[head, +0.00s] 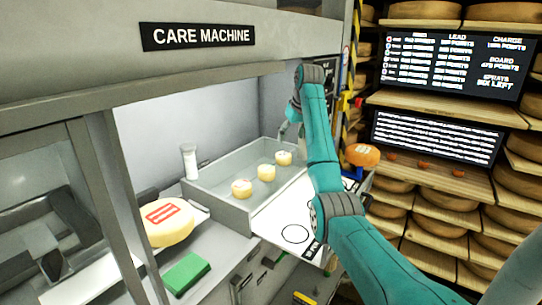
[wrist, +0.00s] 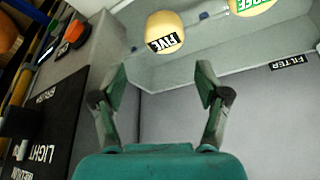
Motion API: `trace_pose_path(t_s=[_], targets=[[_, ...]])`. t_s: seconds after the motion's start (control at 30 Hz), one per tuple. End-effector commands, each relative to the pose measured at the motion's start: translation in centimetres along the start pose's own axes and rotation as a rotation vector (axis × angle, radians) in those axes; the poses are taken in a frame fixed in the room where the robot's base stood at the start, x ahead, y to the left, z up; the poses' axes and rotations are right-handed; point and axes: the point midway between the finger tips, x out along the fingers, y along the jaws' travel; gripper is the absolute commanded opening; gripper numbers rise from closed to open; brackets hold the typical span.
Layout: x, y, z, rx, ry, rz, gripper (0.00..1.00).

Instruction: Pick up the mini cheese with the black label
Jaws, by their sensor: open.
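Three small pale-yellow cheeses stand in a row in a grey tray (head: 219,180) in the head view: a front one (head: 242,188), a middle one (head: 266,172) and a back one (head: 283,158). Their labels are too small to read there. In the wrist view, the mini cheese with the black label (wrist: 165,32) reads "FIVE" and lies beyond my fingertips, near the top. A cheese with a green label (wrist: 252,6) is cut off at the top edge, right of it. My gripper (wrist: 161,85) is open and empty, apart from both cheeses. In the head view it is near the tray's back end.
A large cheese wheel with a red label (head: 167,222) and a green block (head: 187,272) are on the left. A white cylinder (head: 190,160) stands beside the tray. A white sheet with circles (head: 294,234) lies right of the tray. An orange cheese (head: 363,155) is right of my arm.

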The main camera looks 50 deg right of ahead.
Motion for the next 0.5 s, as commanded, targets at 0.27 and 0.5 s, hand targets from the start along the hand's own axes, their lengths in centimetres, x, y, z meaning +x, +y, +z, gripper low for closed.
trace_pose_path(t_s=[0.27, 0.5], targets=[[1.8, 0.0, 0.0, 0.0, -0.003, -0.001, 0.75], [4.9, 0.0, 0.0, 0.0, -0.002, -0.001, 0.75]])
